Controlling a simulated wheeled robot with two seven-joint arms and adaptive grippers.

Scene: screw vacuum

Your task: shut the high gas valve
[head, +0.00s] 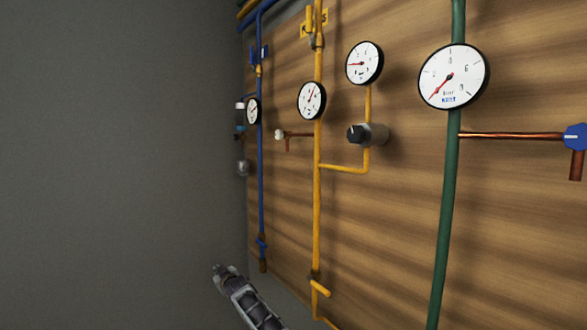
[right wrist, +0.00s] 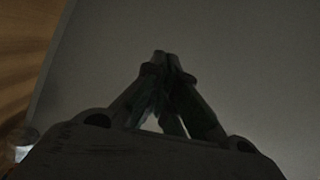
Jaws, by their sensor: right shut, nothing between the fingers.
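Yellow gas piping (head: 317,215) runs up the wooden panel. The high valve (head: 312,40) is on it near the top edge of the head view, in front of a yellow wall plate. Its yellow lever (head: 309,17) points upward, roughly along the pipe. A lower yellow valve handle (head: 320,287) slants near the bottom. My right gripper (right wrist: 161,58) is shut and empty in the right wrist view, fingertips together, facing the grey wall. It touches no valve there. A grey part of my arm shows low in the head view. My left gripper is not identifiable.
The yellow line carries round gauges (head: 312,100) and a black knob (head: 356,134). A blue pipe (head: 260,180) stands at the panel's left edge, a green pipe (head: 448,200) with a large gauge (head: 453,76) at the right. The grey wall side is open.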

